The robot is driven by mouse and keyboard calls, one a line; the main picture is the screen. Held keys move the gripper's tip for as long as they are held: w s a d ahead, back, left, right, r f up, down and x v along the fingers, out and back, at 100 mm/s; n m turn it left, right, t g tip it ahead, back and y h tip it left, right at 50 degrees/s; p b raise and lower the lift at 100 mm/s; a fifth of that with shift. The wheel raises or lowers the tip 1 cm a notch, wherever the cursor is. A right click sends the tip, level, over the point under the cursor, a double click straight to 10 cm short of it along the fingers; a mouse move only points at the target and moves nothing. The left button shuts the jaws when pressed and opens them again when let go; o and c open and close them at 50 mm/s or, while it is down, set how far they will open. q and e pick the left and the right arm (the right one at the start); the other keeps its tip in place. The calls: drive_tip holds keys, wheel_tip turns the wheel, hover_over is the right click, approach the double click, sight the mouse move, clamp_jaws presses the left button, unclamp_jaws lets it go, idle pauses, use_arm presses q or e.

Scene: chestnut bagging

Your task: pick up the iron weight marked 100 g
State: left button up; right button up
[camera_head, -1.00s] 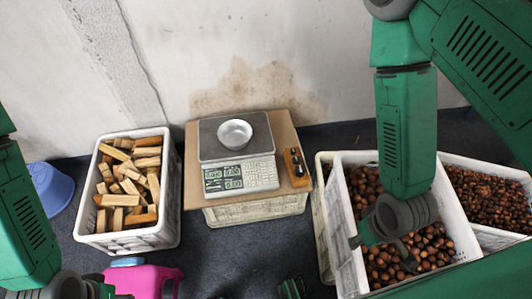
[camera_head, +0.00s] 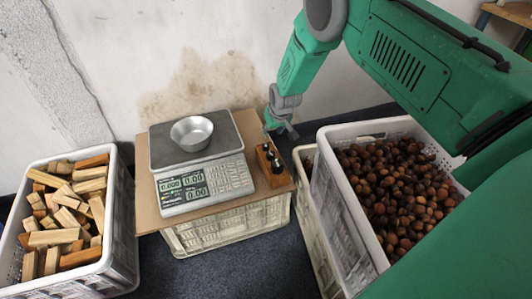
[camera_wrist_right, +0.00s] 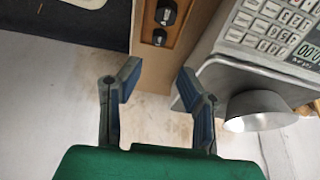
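Dark iron weights stand in a wooden holder (camera_head: 272,172) at the right of the board beside the scale. In the right wrist view a larger weight (camera_wrist_right: 165,13) and a smaller weight (camera_wrist_right: 158,38) sit in the holder's slots. No marking can be read, so I cannot tell which one is 100 g. My right gripper (camera_head: 284,132) is just behind the holder's far end. In the right wrist view my right gripper (camera_wrist_right: 158,78) is open and empty, apart from the weights. My left gripper is out of view.
The scale (camera_head: 203,172) with a metal bowl (camera_head: 192,133) stands left of the holder on a wooden board (camera_head: 148,212) over a crate (camera_head: 230,228). A crate of wooden blocks (camera_head: 122,235) is at the left. A crate of chestnuts (camera_head: 345,225) is at the right, and the wall is behind.

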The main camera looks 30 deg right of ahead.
drive_tip(key=b, duration=0.4)
hover_over(266, 145)
drive_tip(key=s, duration=0.2)
drive_tip(key=f, duration=0.7)
drive_tip(key=shift+s+a+f, duration=0.15)
drive_tip(key=shift+a+f, duration=0.05)
drive_tip(key=shift+f, duration=0.05)
drive_tip(key=shift+d+f, duration=0.1)
drive_tip(key=shift+f, duration=0.3)
drive_tip(key=b+x, duration=0.3)
drive_tip(key=x, duration=0.1)
drive_tip(key=shift+f+b, duration=0.3)
drive_tip(key=shift+b, duration=0.05)
drive_tip(key=shift+w+f, duration=0.25)
drive_tip(key=shift+w, duration=0.1)
clamp_jaws()
